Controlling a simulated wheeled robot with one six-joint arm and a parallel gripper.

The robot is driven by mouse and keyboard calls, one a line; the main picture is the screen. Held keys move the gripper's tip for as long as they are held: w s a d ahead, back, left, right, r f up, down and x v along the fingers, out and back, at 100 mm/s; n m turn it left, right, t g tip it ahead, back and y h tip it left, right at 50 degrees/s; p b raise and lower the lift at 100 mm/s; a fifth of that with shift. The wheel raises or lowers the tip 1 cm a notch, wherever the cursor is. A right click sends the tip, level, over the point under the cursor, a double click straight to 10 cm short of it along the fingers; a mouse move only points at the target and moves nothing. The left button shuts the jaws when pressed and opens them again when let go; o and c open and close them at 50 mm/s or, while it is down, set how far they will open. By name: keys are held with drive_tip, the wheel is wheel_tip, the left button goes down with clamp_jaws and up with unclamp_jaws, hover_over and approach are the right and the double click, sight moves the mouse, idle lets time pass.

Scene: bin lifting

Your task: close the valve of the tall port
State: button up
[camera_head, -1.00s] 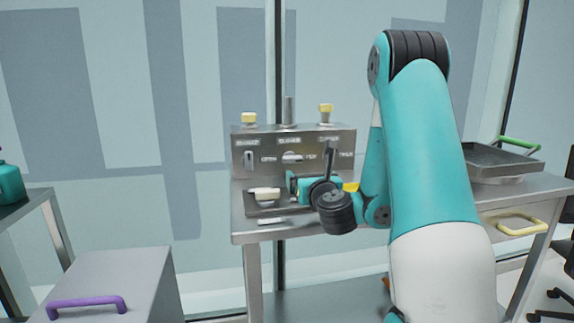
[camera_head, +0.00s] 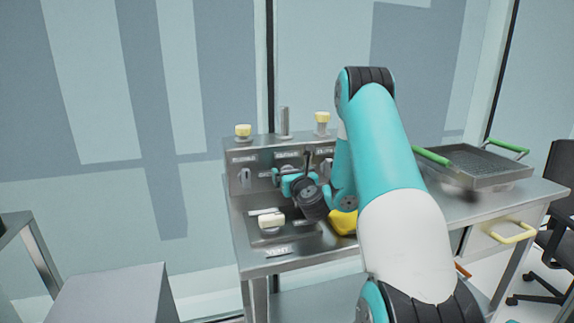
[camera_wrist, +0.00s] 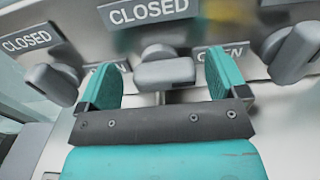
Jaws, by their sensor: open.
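A steel panel (camera_head: 232,160) carries a tall bare metal port (camera_head: 284,122) in the middle, between two shorter yellow-capped ports. The valve below the tall port is mostly hidden by my gripper (camera_head: 292,181) in the head view. In the wrist view, a grey valve handle (camera_wrist: 165,73) lies roughly level under a CLOSED label (camera_wrist: 148,11). An OPEN label (camera_wrist: 222,53) is partly hidden at its right. My gripper (camera_wrist: 161,64) is open, with one finger on each side of this handle. Small gaps show between handle and fingers. I cannot tell how deep it sits between them.
Neighbouring valve handles flank my gripper at left (camera_wrist: 55,80) and right (camera_wrist: 290,52). A white-handled part (camera_head: 271,221) and a yellow object (camera_head: 343,221) are on the bench below the panel. A tray with green handles (camera_head: 470,168) is at right.

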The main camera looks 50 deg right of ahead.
drive_tip(key=shift+w+d, duration=0.1)
drive_tip(key=shift+d, duration=0.1)
drive_tip(key=shift+c, duration=0.4)
drive_tip(key=c, duration=0.9)
drive_tip(key=shift+o, duration=0.2)
